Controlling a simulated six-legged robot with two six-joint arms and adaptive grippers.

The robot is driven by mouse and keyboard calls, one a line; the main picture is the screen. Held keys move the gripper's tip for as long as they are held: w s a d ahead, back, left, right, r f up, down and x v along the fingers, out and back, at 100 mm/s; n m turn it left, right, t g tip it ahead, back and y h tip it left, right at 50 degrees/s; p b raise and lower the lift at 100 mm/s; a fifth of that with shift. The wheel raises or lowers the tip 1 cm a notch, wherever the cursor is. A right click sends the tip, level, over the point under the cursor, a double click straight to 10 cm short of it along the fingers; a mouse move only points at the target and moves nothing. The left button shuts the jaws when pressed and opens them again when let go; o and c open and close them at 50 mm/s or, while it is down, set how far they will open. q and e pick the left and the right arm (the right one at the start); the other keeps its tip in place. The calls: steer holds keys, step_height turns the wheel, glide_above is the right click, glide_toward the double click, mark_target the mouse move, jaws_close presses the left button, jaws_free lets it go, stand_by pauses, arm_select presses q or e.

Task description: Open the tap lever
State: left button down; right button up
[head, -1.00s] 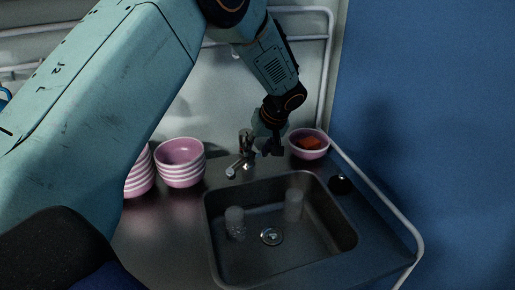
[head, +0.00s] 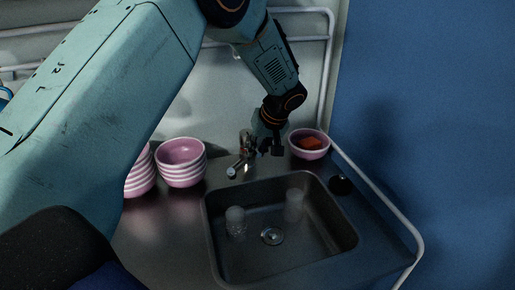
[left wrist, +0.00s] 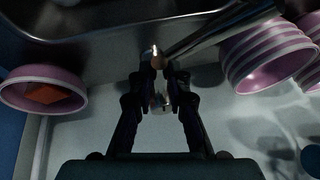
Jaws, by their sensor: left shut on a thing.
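The metal tap (head: 246,145) stands behind the sink, with its spout pointing down and left over the basin. In the head view my left gripper (head: 268,151) is at the tap, just to its right. In the left wrist view the fingers of my left gripper (left wrist: 158,78) are shut on the small tap lever (left wrist: 157,62), and the tap spout (left wrist: 205,35) runs off to the upper right. The fingers partly hide the lever. My right gripper is in neither view.
The sink (head: 212,235) holds two glasses, one (head: 235,222) and another (head: 295,205). Stacked pink-striped bowls (head: 180,165) stand left of the tap. A pink bowl (head: 310,153) with an orange-red sponge (head: 310,143) is close right of the gripper. A rail (head: 385,200) edges the right side.

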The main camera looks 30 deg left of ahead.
arm_select(q)
steer(key=shift+w+a+r+g+h+p, duration=0.2)
steer(key=shift+r+g+h+p, duration=0.25)
steer(key=shift+p, duration=1.05)
steer(key=shift+w+a+r+g+h+p, duration=0.1)
steer(key=shift+a+r+g+h+p, duration=0.3)
steer(key=shift+p, duration=1.1)
steer(key=shift+w+r+g+h+p, duration=0.25)
steer(key=shift+r+h+p, duration=0.1)
steer(key=shift+r+p, duration=0.25)
steer(key=shift+w+a+r+g+h, duration=0.15)
steer(key=shift+a+r+g+h, duration=0.2)
steer(key=shift+h, duration=0.35)
steer(key=shift+d+f, duration=0.1)
steer(key=c, duration=1.3)
jaws_free()
steer(key=shift+d+f, duration=0.1)
